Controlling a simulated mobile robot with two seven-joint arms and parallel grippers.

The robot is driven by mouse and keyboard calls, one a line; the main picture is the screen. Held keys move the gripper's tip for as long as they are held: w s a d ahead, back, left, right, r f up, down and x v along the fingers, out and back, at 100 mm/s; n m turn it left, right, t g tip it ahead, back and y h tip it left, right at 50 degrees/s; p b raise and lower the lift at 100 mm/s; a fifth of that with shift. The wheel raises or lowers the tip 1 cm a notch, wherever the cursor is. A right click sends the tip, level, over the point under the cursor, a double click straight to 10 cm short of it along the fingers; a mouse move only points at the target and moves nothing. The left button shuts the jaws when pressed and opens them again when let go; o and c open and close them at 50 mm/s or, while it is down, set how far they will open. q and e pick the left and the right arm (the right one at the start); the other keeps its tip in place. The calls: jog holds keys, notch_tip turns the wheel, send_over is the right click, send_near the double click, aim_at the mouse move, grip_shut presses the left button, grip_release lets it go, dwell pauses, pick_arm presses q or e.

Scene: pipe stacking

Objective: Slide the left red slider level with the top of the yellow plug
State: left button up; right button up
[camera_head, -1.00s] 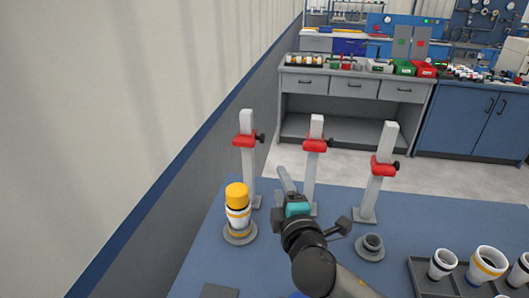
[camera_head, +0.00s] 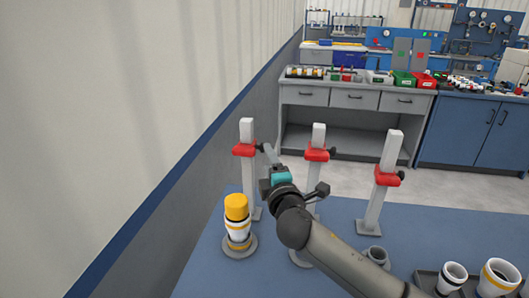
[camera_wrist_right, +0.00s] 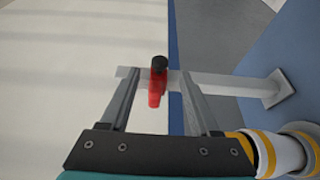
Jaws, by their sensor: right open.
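The left red slider (camera_head: 243,150) sits near the top of the left grey post, with a black knob on its right side. My right gripper (camera_head: 268,156) is beside the slider's knob, pointing away from the camera. In the right wrist view, the open fingers (camera_wrist_right: 161,76) are on either side of the red slider (camera_wrist_right: 157,86) and its black knob; I cannot tell whether they touch it. My left gripper is not in view.
Middle (camera_head: 316,154) and right (camera_head: 387,177) red sliders sit on two more posts. An empty grey holder (camera_head: 373,256) stands front right. A tray with white pipe pieces (camera_head: 452,277) is at the lower right. A wall runs along the left.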

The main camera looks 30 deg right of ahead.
jog(key=shift+b+x, duration=0.3)
jog(key=shift+x, duration=2.5)
grip_shut()
